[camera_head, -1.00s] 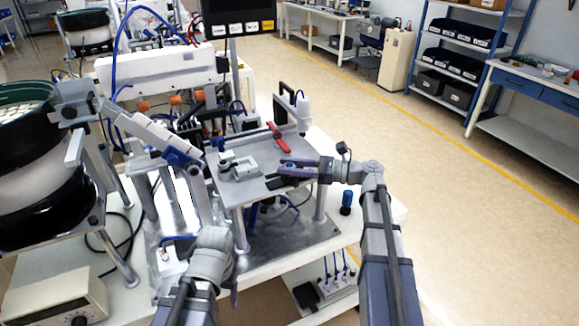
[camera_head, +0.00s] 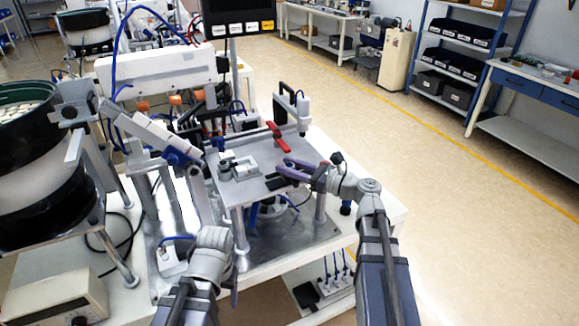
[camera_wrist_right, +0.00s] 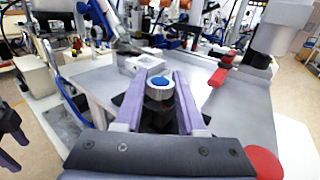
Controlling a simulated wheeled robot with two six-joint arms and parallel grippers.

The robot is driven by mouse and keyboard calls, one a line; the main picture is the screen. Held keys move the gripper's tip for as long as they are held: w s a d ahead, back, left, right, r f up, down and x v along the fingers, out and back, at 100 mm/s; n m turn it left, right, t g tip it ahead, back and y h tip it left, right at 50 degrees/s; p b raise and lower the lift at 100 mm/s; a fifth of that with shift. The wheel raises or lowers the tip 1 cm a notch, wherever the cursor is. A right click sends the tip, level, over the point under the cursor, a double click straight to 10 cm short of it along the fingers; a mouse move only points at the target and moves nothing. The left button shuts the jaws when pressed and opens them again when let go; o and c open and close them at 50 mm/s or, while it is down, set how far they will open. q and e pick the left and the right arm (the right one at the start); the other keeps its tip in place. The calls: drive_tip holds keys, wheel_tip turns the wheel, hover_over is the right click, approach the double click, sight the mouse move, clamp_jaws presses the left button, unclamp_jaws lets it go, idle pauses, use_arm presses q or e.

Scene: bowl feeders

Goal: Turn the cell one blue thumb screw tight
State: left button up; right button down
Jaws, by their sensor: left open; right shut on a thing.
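The blue thumb screw (camera_wrist_right: 160,88) is a round silver knob with a blue top. In the right wrist view it sits upright between the purple fingers of my right gripper (camera_wrist_right: 158,92), which is shut on it. In the head view this gripper (camera_head: 281,168) reaches from the right over the right edge of the metal plate (camera_head: 238,190), and the screw cannot be made out there. My left gripper (camera_wrist_right: 10,145) shows partly at the left edge of the right wrist view, open and away from the screw.
A grey bracket (camera_head: 238,168) sits on the plate to the left of my right gripper. A red lever (camera_head: 278,138) and an upright white cylinder (camera_head: 303,112) stand behind it. A bowl feeder (camera_head: 35,150) is at the far left. The floor at right is open.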

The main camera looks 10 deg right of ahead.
drive_tip(key=c, duration=0.5)
unclamp_jaws()
drive_tip(key=v, duration=0.8)
drive_tip(key=shift+w, duration=0.1)
